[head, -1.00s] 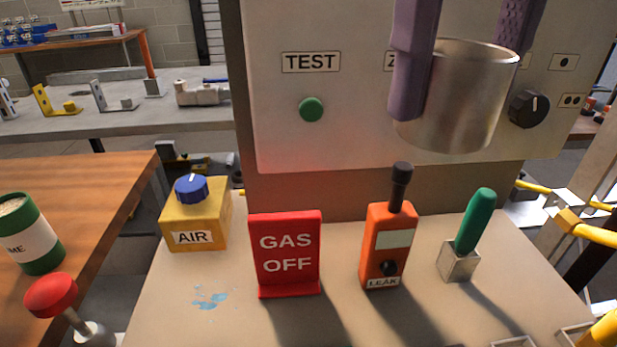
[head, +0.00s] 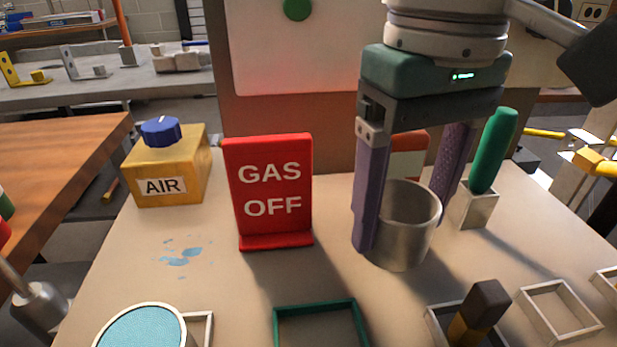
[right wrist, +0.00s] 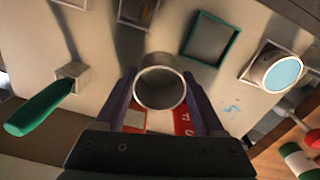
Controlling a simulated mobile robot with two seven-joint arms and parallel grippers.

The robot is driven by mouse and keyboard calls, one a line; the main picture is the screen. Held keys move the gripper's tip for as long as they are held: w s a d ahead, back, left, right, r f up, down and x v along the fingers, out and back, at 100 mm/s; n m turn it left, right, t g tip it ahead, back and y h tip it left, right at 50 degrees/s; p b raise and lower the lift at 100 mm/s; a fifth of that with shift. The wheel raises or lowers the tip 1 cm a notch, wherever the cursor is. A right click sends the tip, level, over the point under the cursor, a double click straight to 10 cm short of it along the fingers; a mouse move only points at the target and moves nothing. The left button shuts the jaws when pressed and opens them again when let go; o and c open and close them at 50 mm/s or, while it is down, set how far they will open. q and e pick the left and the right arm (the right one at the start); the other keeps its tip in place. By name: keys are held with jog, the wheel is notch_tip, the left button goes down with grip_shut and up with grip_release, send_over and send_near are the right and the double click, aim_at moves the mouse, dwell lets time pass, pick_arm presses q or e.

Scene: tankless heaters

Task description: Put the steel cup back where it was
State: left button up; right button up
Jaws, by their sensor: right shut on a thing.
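The steel cup (head: 408,225) is upright between the purple fingers of my right gripper (head: 405,215). Whether the cup's base touches the bench is hard to tell. In the right wrist view the round open mouth of the cup (right wrist: 160,82) lies between the two fingers, and the cup is empty. My left gripper does not show.
The red GAS OFF sign (head: 270,190) stands left of the cup. A green-handled tool (head: 493,150) sits in a metal holder to the right. A green square frame (head: 316,306) and grey frames (head: 558,310) lie nearer. A blue-topped round container (head: 142,330) stands front left.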

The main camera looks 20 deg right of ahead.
jog(key=shift+f, duration=2.9)
jog(key=shift+b, duration=0.3)
jog(key=shift+f, duration=0.15)
jog(key=o, duration=1.5)
